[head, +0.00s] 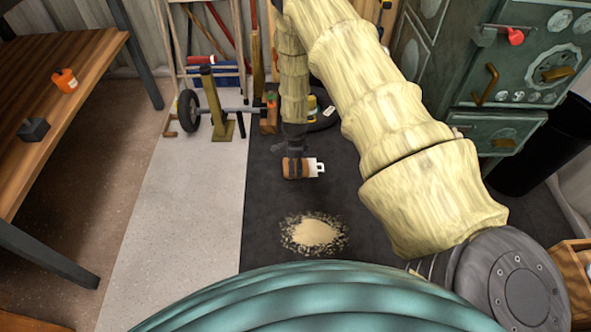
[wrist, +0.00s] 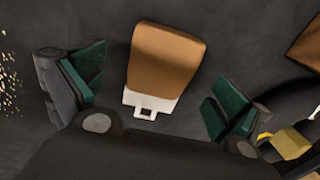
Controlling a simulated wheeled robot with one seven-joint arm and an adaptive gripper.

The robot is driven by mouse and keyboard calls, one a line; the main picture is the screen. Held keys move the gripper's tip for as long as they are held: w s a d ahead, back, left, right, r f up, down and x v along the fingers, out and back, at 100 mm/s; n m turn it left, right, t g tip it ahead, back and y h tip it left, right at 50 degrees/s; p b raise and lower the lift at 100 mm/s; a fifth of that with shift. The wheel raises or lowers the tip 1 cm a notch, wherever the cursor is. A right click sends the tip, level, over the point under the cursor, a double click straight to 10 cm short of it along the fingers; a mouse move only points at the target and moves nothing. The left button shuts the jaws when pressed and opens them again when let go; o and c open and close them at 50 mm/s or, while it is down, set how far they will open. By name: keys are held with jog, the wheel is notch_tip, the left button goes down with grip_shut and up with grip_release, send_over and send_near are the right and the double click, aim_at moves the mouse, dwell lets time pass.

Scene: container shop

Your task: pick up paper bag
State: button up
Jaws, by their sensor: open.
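The paper bag (wrist: 165,58) has a brown body and a white end with a small square-holed tab. In the wrist view it lies between my open fingers, its white end toward the palm, with dark floor showing on both sides. In the head view the paper bag (head: 296,169) appears just below my gripper (head: 297,146), its white end to the right. My gripper (wrist: 157,90) has green-padded fingers, spread apart and not touching the bag. The fingertips are hard to make out in the head view.
A pale granular pile (head: 314,233) lies on the dark mat (head: 262,205). A wooden table (head: 75,85) stands left and a green-grey cabinet (head: 430,50) right. A wheeled bar (head: 188,110) and green post stand behind. In the wrist view, a brown object (wrist: 308,45) is at right.

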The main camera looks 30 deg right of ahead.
jog(key=shift+w+d+f+b, duration=0.15)
jog(key=shift+f+b, duration=0.2)
jog(key=shift+f, duration=0.2)
jog(key=shift+s+d+f+b, duration=0.1)
jog(key=shift+f+b, duration=0.25)
jog(key=shift+f, duration=0.2)
jog(key=shift+w+d+f+b, duration=0.1)
jog(key=shift+w+f+b, duration=0.1)
jog(key=shift+f+b, duration=0.55)
jog(key=shift+f, duration=0.1)
jog(key=shift+c, duration=0.4)
jog(key=c, duration=1.1)
jog(key=shift+p, duration=0.3)
jog(key=shift+r+p, duration=0.45)
jog(key=shift+r, duration=0.2)
notch_tip(320, 180, up, 3)
jog(key=p, duration=0.2)
jog(key=shift+p, duration=0.3)
jog(key=s+a+p, duration=0.1)
jog(key=s+p, duration=0.1)
jog(key=s, duration=0.3)
jog(key=s+a+p, duration=0.2)
jog(key=s, duration=0.3)
jog(key=s+a+p, duration=0.2)
jog(key=s, duration=0.3)
jog(key=shift+s+r, duration=0.1)
jog(key=shift+r, duration=0.25)
